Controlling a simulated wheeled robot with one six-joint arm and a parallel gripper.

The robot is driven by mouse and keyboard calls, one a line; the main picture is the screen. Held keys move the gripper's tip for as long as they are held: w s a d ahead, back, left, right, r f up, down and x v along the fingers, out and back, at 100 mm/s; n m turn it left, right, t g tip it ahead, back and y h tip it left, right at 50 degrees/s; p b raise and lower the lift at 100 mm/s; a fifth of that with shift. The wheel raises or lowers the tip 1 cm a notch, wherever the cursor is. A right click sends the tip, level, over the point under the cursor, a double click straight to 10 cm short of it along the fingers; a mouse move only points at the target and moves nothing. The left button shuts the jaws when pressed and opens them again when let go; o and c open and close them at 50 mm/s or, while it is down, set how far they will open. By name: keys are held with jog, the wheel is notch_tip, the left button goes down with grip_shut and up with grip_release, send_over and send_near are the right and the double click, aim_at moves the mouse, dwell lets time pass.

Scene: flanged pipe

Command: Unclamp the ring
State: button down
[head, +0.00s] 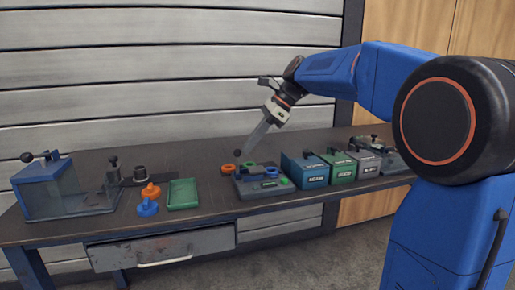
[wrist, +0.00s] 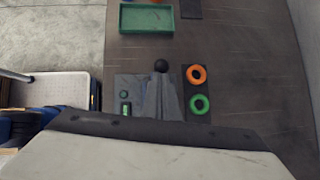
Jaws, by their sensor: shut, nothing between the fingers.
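A dark grey clamp fixture (head: 262,183) with green buttons stands on the bench in the head view; its plate (wrist: 126,84) also shows in the wrist view. A lever with a black ball knob (head: 238,153) rises from it. In the wrist view the knob (wrist: 161,65) appears just beyond the fingertips; I cannot tell whether they touch. My gripper (head: 245,150) is shut and empty, pointing down at the fixture. An orange ring (wrist: 197,74) and a green ring (wrist: 200,104) lie on a dark strip beside it. Any ring in the clamp is hidden by my fingers.
A blue box fixture (head: 49,188) stands far left. Several labelled boxes (head: 305,170) stand close on the right. A drawer (head: 160,248) is under the bench.

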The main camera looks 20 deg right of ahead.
aim_at(235, 151)
jog(key=a+h, duration=0.4)
jog(key=shift+a+r, duration=0.1)
jog(key=shift+r, duration=0.3)
jog(key=shift+a, duration=0.55)
jog(key=d+r, duration=0.1)
jog(key=d, duration=0.1)
jog(key=d+r, duration=0.1)
jog(key=shift+s+d+r, duration=0.3)
jog(key=shift+r, duration=0.05)
jog(key=a+v, duration=0.1)
jog(key=v, duration=0.8)
jog(key=shift+r, duration=0.3)
jog(key=shift+d, duration=0.1)
jog(key=s+d+f+n+t+h, duration=0.1)
jog(key=s+d+f+n, duration=0.2)
jog(key=s+f+n, duration=0.3)
jog(key=s+d+f+n+t+h, duration=0.1)
jog(key=s+d+f+n, duration=0.2)
jog(key=s+f+n, duration=0.4)
jog(key=s+d+f+n+t+h, duration=0.1)
jog(key=s+d+f+n, duration=0.2)
jog(key=s+f, duration=1.6)
notch_tip(235, 151, down, 3)
jog(key=n, duration=0.3)
jog(key=shift+r+n, duration=0.2)
jog(key=shift+n, duration=0.2)
